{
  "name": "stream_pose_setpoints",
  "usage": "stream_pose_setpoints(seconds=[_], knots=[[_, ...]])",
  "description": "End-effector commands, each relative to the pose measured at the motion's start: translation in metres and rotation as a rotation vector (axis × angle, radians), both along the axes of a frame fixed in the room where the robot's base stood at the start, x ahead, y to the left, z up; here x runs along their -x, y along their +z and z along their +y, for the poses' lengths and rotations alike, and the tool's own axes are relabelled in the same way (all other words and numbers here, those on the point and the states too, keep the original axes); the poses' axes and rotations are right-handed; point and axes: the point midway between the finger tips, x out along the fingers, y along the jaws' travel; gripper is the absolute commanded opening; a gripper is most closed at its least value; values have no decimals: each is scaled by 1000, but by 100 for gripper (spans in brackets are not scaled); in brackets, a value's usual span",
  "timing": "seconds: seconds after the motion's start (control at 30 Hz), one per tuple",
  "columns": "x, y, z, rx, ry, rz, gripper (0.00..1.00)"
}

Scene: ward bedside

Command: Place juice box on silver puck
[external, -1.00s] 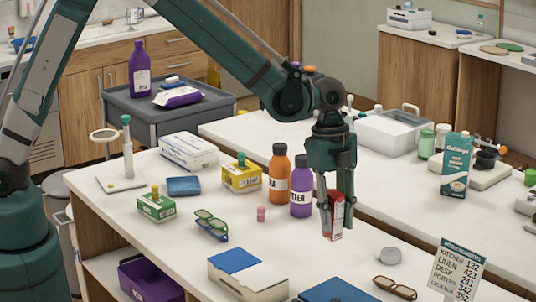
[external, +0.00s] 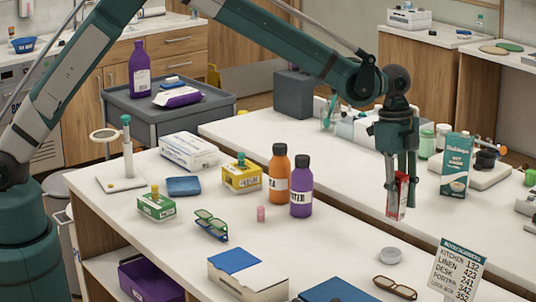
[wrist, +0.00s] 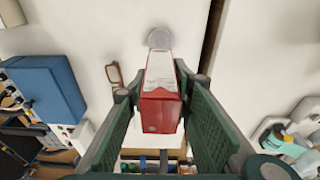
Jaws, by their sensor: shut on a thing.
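My gripper (external: 398,198) is shut on a small red and white juice box (external: 397,192) and holds it upright in the air above the white table. In the wrist view the juice box (wrist: 160,95) sits between the two green finger pads. The silver puck (external: 390,256) lies flat on the table, below the held box in the external view. In the wrist view the puck (wrist: 160,37) shows just beyond the top end of the box, partly hidden by it. Nothing is on the visible part of the puck.
Folded glasses (external: 395,287) lie in front of the puck, and a sign (external: 457,268) stands to its right. Orange (external: 279,172) and purple (external: 301,186) bottles stand to the left. The table around the puck is mostly clear.

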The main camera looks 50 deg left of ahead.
Motion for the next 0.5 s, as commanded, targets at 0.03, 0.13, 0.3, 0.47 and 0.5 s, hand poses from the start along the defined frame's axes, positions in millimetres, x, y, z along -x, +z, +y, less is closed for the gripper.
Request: stream_pose_setpoints(seconds=[0.03,0.13,0.3,0.47,0.5], knots=[[0,0,0,0,0,0,8],[0,0,0,0,1,0,8],[0,0,0,0,0,0,8],[0,-7,0,0,0,0,8],[0,-11,0,0,0,0,8]])
